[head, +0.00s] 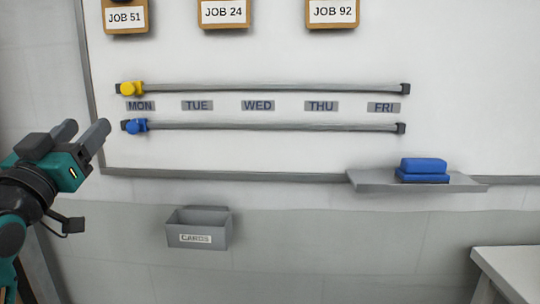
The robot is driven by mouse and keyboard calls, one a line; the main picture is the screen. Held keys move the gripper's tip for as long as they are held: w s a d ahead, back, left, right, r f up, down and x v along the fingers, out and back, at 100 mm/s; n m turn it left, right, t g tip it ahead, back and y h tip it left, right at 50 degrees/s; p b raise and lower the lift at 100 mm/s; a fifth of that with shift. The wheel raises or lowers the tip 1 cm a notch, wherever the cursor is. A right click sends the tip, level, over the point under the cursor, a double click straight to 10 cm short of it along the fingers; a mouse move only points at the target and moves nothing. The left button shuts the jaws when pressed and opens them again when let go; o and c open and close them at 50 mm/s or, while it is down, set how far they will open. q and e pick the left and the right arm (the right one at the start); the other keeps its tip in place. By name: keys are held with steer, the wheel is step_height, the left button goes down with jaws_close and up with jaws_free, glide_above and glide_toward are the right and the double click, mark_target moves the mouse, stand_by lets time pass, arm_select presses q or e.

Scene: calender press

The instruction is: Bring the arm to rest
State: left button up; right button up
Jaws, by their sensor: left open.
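My left gripper (84,133) comes in from the left edge of the head view. Its two grey fingers point up and to the right, apart and empty. It is in front of the left edge of the white board (290,60), left of the rails, and touches none of the sliders as far as I can see. My left arm with its teal and black parts fills the lower left. My right gripper is not in the picture.
The upper rail (270,87) has a yellow slider (130,88) at MON. The lower rail (270,126) has a blue slider (135,126) at MON. A blue eraser (423,168) lies on a ledge (375,181). A card box (198,228) hangs below. A white table (515,268) stands lower right.

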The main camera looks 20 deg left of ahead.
arm_select(q)
steer(key=w+d+f+m+g+h, duration=0.1)
steer(key=w+d+f+g, duration=0.15)
steer(key=f, duration=0.55)
steer(key=w+d+f+m+g+h+p, duration=0.1)
steer(key=d+f, duration=0.2)
steer(key=f, duration=0.6)
steer(key=w+d+f+g+h, duration=0.2)
steer(key=f, duration=0.6)
steer(key=s+d+f+m+g+h, duration=0.1)
steer(key=s+d+f+g, duration=0.1)
steer(key=s+d+f, duration=0.3)
steer(key=s+d+f+m+g+h+p, duration=0.1)
steer(key=s+d+f, duration=0.4)
steer(key=f, duration=0.7)
steer(key=s+d+f+m+g+h, duration=0.1)
steer(key=s+d+f+g, duration=0.1)
steer(key=s+d+f, duration=0.3)
step_height(320, 180, down, 4)
steer(key=d, duration=0.2)
steer(key=shift+s+d+r+g+h, duration=0.15)
steer(key=shift+d+r+g+h, duration=0.05)
steer(key=shift+d+g+h, duration=0.15)
